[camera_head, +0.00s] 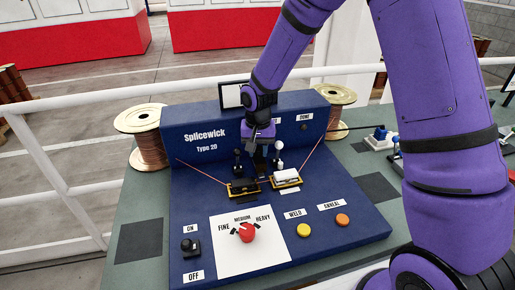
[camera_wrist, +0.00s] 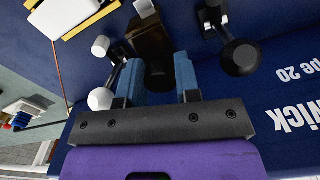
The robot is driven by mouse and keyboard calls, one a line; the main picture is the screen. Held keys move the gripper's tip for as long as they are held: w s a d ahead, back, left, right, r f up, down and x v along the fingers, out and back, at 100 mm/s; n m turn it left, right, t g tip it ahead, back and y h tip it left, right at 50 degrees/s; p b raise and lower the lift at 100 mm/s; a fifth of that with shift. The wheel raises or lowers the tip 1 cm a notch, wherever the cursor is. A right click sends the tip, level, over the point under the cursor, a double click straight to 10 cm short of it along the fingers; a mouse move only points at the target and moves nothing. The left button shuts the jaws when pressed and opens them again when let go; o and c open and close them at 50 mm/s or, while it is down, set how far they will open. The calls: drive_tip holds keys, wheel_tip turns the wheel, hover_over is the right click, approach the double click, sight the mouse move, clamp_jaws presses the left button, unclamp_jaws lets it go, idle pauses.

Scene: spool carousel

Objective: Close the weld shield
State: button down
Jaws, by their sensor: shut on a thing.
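The Splicewick machine (camera_head: 340,215) is a dark blue console with a raised back panel. My gripper (camera_head: 262,140) is at the middle of that panel, pointing down. In the wrist view its two blue fingers (camera_wrist: 159,75) are on either side of a black knob (camera_wrist: 158,80) on a dark block (camera_wrist: 147,38), which I take to be the weld shield and its handle. The fingers are shut on this knob. In the head view my gripper and wrist largely hide the block, so I cannot tell the shield's angle.
Black-ended (camera_head: 237,154) and white-ended (camera_head: 279,145) levers stand close on either side. Two brass-edged clamps, one black (camera_head: 243,188), one white (camera_head: 286,177), lie in front. A red knob (camera_head: 246,232), yellow button (camera_head: 303,230) and orange button (camera_head: 342,219) are nearer. Copper spools (camera_head: 146,135) flank the panel.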

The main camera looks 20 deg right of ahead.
drive_tip(key=s, duration=0.8)
drive_tip(key=shift+s, duration=0.15)
drive_tip(key=c, duration=0.8)
unclamp_jaws()
drive_tip(key=shift+s, duration=0.1)
drive_tip(key=shift+r, duration=0.5)
wheel_tip(320, 180, up, 10)
drive_tip(key=shift+f, duration=0.1)
